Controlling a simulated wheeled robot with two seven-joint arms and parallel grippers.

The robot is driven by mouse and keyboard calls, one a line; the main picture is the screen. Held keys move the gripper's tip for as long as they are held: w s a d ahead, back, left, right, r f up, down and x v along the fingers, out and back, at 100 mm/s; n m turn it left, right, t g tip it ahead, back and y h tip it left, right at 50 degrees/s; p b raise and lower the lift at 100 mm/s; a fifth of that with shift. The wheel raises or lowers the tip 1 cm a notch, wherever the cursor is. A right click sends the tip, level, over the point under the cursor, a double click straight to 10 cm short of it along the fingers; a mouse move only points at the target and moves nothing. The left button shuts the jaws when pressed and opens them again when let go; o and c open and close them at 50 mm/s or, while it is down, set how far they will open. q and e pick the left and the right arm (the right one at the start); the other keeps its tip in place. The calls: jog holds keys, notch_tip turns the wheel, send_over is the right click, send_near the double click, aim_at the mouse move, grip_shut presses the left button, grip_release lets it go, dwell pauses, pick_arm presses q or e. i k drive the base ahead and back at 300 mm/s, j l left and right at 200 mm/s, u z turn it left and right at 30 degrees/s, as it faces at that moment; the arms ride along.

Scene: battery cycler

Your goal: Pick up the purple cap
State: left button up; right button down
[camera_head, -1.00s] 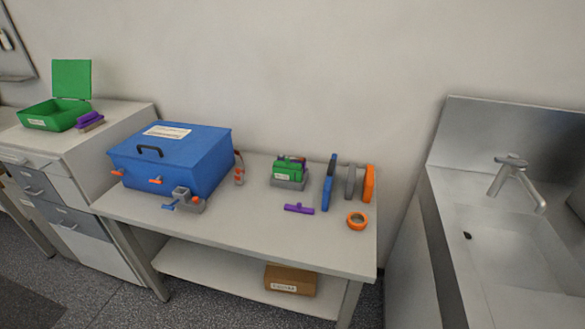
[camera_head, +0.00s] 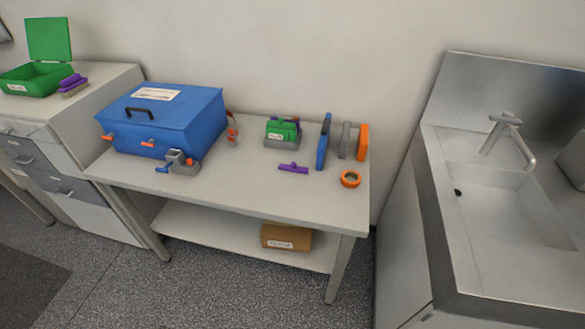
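A purple piece (camera_head: 293,168), a flat bar with a small raised knob, lies on the table in front of the green and grey block; it looks like the purple cap. The table (camera_head: 250,190) is light grey with a lower shelf. The green block on its grey base (camera_head: 282,132) stands just behind the purple piece. Neither of my grippers shows in the head view.
A blue box (camera_head: 165,120) with a black handle fills the table's left part, with a small grey device (camera_head: 178,160) before it. Blue, grey and orange discs (camera_head: 362,142) stand upright at right, near an orange ring (camera_head: 350,179). A sink (camera_head: 510,200) lies further right. The table's front middle is clear.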

aim_at(292, 167)
jog(key=i+j+z, duration=0.2)
jog(key=j, duration=0.25)
jog(key=i+j+z, duration=0.15)
jog(key=i+j, duration=0.25)
